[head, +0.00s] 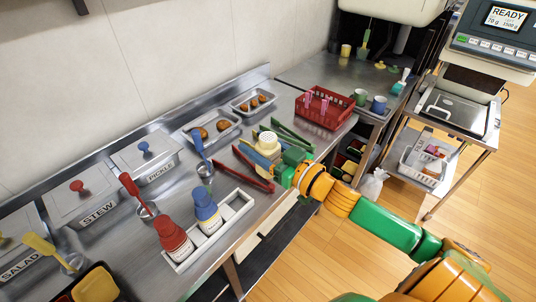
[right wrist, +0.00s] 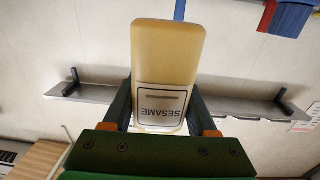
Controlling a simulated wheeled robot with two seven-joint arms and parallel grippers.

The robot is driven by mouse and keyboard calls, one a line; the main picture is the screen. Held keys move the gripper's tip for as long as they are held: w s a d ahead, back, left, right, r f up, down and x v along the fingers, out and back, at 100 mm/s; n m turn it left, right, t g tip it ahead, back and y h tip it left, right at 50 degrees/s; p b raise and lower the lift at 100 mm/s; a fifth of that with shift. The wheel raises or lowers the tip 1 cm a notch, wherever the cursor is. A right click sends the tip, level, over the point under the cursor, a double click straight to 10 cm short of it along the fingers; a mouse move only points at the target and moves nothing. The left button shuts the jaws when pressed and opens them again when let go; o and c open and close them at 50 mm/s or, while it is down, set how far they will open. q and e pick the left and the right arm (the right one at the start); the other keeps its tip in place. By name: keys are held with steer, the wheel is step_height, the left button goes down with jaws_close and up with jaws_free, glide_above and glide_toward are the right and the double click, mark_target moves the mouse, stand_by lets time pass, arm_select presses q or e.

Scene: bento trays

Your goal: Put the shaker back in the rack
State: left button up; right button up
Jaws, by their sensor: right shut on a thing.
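The cream shaker (head: 267,141) is in my right gripper (head: 276,158), over the back part of the steel counter. In the right wrist view the shaker (right wrist: 168,50) shows a SESAME label, upside down in the picture, between the two fingers of my gripper (right wrist: 158,98). Whether its base touches the counter is hidden. The white rack (head: 241,222) stands at the counter's front edge, to the left of and nearer than the gripper. It holds a red bottle (head: 173,236) and a blue bottle (head: 207,209). Its right end is empty. My left gripper is not in view.
Red-handled tongs (head: 254,171) and green-handled tongs (head: 291,137) lie close beside my right gripper. A ladle with a blue handle (head: 199,148) stands left of it. Food trays (head: 209,116) line the back. A red basket (head: 325,107) stands to the right.

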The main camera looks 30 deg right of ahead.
steer(key=shift+y, duration=0.3)
steer(key=w+a+f+b, duration=0.1)
steer(key=a+f+b, duration=0.1)
steer(key=f, duration=0.2)
steer(key=w+a+f+b, duration=0.2)
steer(key=a+f+b, duration=0.1)
steer(key=f, duration=0.1)
steer(key=w+a+f+b, duration=0.2)
steer(key=f+b, duration=0.1)
steer(key=f, duration=0.2)
steer(key=shift+a, duration=0.15)
steer(key=shift+f+b, duration=0.55)
steer(key=shift+f, duration=0.2)
steer(key=shift+p, duration=0.3)
steer(key=shift+f, duration=0.15)
steer(key=shift+f+b, duration=0.75)
